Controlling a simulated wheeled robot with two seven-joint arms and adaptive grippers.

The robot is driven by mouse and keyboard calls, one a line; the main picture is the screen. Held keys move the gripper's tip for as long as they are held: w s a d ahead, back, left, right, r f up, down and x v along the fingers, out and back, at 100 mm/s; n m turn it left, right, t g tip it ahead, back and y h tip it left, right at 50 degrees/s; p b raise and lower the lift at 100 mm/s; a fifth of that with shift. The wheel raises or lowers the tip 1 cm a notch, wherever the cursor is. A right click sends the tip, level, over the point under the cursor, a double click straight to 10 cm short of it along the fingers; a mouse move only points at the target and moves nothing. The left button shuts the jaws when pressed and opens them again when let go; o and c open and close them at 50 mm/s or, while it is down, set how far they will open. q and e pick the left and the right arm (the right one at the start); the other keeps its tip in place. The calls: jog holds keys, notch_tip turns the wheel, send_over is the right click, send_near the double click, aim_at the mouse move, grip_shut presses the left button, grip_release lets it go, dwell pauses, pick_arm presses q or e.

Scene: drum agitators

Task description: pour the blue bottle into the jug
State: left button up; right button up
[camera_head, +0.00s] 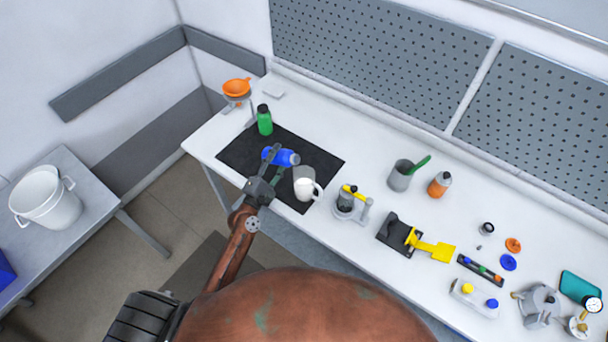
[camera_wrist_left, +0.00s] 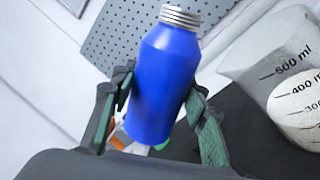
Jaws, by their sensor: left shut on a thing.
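The blue bottle (camera_head: 284,157) is held over the dark mat, tipped on its side with its neck pointing right toward the jug. In the left wrist view the bottle (camera_wrist_left: 163,85) shows a bare silver threaded neck with no cap. My left gripper (camera_head: 274,163) is shut on its body, one finger on each side. The pale jug (camera_head: 308,189) stands upright on the mat, right of and nearer than the bottle, with a handle. Its volume marks show in the left wrist view (camera_wrist_left: 290,75). No liquid stream shows. My right gripper is not in view.
A green bottle (camera_head: 264,121) stands behind on the dark mat (camera_head: 238,152). An orange funnel (camera_head: 237,87) is at the far left. A small device with a yellow part (camera_head: 346,203) stands right of the jug. The mat's left part is clear.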

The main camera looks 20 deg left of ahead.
pick_arm(q)
jog(key=shift+a+f+m+h+b, duration=0.1)
jog(key=shift+m+h+b, duration=0.3)
jog(key=shift+m+b, duration=0.5)
dwell(0.6)
jog(key=shift+s+d+r+m+h+p, duration=0.1)
jog(key=shift+d+r+m+h+p, duration=0.2)
jog(key=shift+m, duration=0.4)
jog(key=shift+s+d+r+m+p, duration=0.1)
jog(key=shift+d+r+m, duration=0.15)
jog(key=shift+r+m, duration=0.35)
dwell(2.4)
jog(key=shift+f, duration=0.2)
